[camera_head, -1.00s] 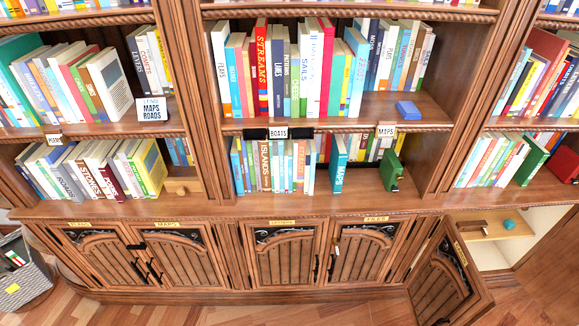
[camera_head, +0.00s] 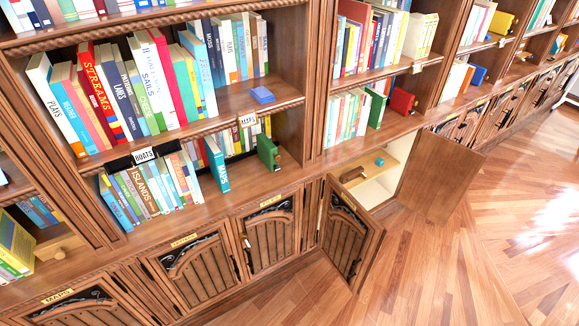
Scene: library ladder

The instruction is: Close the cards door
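A low cabinet stands open, showing a pale inside (camera_head: 375,190) with a wooden shelf. Its left door (camera_head: 350,235), with carved slats and dark ironwork, is swung out toward me. Its right door (camera_head: 440,180) also stands open and shows a plain brown face. I cannot read a cards label on either door, so I cannot tell which one is the cards door. Neither of my grippers is in view.
Inside the open cabinet are a brown object (camera_head: 352,174) and a small teal object (camera_head: 379,162). Closed doors (camera_head: 270,238) line the base to the left. Bookshelves rise above. The wooden floor (camera_head: 480,250) is clear at the right.

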